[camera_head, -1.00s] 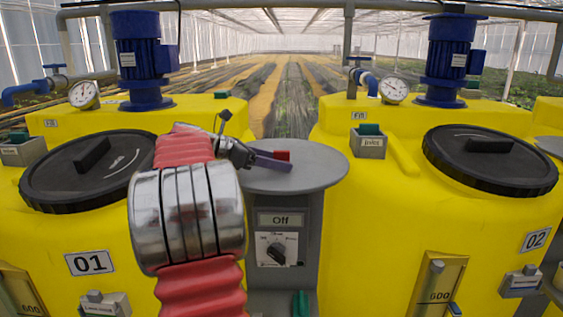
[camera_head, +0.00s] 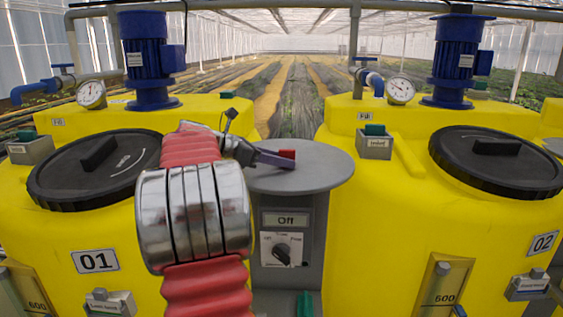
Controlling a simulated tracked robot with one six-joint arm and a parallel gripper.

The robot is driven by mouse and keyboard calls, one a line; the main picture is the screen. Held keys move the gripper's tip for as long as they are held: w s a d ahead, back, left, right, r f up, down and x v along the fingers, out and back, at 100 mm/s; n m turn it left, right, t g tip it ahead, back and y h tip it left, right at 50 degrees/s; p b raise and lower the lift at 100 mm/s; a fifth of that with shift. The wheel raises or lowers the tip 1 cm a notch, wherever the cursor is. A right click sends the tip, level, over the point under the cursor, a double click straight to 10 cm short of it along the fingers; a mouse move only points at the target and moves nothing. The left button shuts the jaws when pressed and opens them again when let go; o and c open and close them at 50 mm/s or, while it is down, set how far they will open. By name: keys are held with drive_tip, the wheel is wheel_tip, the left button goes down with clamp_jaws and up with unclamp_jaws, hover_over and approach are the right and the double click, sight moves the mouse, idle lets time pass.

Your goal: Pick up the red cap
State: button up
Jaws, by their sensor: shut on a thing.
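The red cap (camera_head: 287,153) is a small red block at the tip of my gripper (camera_head: 284,159), above the round grey table top (camera_head: 325,169). My gripper reaches in from the left with dark purple-grey fingers and is shut on the cap. Part of the cap is hidden behind the near finger. I cannot tell whether the cap touches the table top or is just above it.
Yellow tank 01 (camera_head: 60,235) with a black lid (camera_head: 60,180) stands left, and yellow tank 02 (camera_head: 390,220) with a black lid (camera_head: 480,175) stands right. A grey pedestal with an Off display (camera_head: 286,219) and a dial (camera_head: 281,252) is below the table top. Blue motors (camera_head: 150,50) rise behind.

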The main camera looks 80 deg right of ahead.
wheel_tip(320, 180, up, 10)
drive_tip(key=shift+f, duration=0.2)
idle(1.2)
